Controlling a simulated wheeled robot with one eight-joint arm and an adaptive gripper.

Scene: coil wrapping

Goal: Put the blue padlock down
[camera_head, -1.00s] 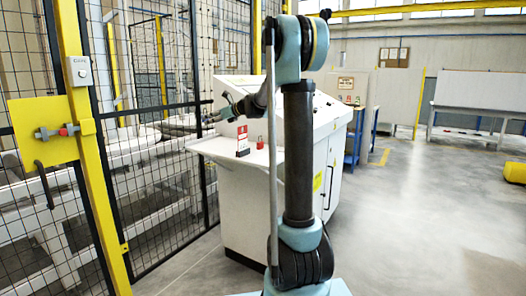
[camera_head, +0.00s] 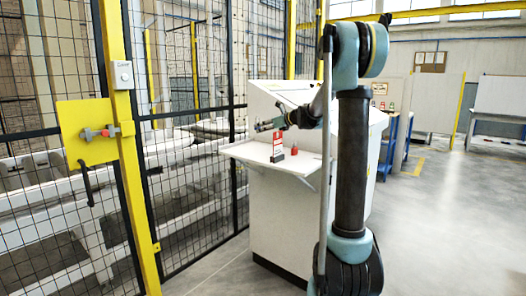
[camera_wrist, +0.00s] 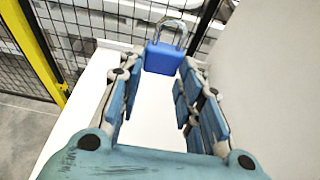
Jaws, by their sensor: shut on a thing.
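The blue padlock (camera_wrist: 163,58) is in the wrist view, body toward me and its steel shackle pointing away. My gripper (camera_wrist: 162,62) is shut on the padlock body, one fingertip on each side. The padlock is held over the white shelf of the console (camera_wrist: 150,112). In the head view my gripper (camera_head: 264,126) is above the left part of the shelf (camera_head: 246,152); the padlock is too small to make out there.
A red-and-white tag block (camera_head: 277,148) and a red padlock (camera_head: 294,152) stand on the shelf, right of my gripper. A mesh fence (camera_head: 190,110) runs behind and left. A yellow post (camera_head: 119,120) carries a yellow plate with a latch (camera_head: 100,132).

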